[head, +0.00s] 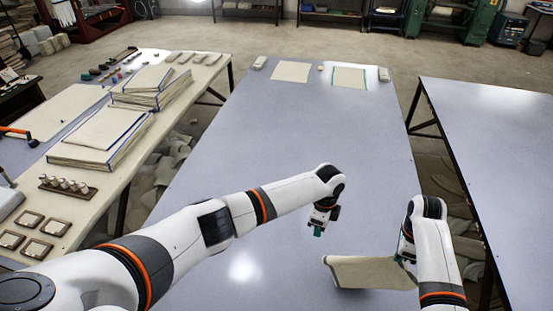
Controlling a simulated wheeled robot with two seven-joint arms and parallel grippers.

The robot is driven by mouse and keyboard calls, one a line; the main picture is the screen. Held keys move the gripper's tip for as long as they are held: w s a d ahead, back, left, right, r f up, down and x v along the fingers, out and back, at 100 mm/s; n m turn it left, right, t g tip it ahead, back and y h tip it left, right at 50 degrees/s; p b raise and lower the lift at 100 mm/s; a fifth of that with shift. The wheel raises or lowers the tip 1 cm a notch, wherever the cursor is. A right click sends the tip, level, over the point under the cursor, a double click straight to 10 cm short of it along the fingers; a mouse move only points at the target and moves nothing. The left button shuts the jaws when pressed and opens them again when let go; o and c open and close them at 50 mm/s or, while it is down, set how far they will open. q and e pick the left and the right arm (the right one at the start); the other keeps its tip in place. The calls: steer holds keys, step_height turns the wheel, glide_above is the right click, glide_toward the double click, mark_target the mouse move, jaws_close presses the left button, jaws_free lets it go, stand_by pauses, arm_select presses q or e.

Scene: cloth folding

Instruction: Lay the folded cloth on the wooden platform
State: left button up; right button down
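A beige-olive cloth (368,273) is at the near right of the grey-blue central table. Its left edge looks curled or folded over. My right gripper (404,259) is at the cloth's right end, overlapping it in the view. Its fingers are mostly hidden, so I cannot tell whether they hold the cloth. My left gripper (318,231) points down over the table, up and left of the cloth and apart from it. Its fingertips are too small to read. I cannot clearly make out a wooden platform.
The central table (260,150) is bare across its middle. Two flat pale sheets (291,71) (349,78) and small pale blocks (259,62) lie at its far end. A left table holds stacked books or boards (105,135) and small items. A bare table (490,130) stands right, across a gap.

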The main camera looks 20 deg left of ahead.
arm_select(q)
steer(key=o, duration=1.3)
steer(key=shift+r, duration=0.15)
steer(key=shift+r, duration=2.6)
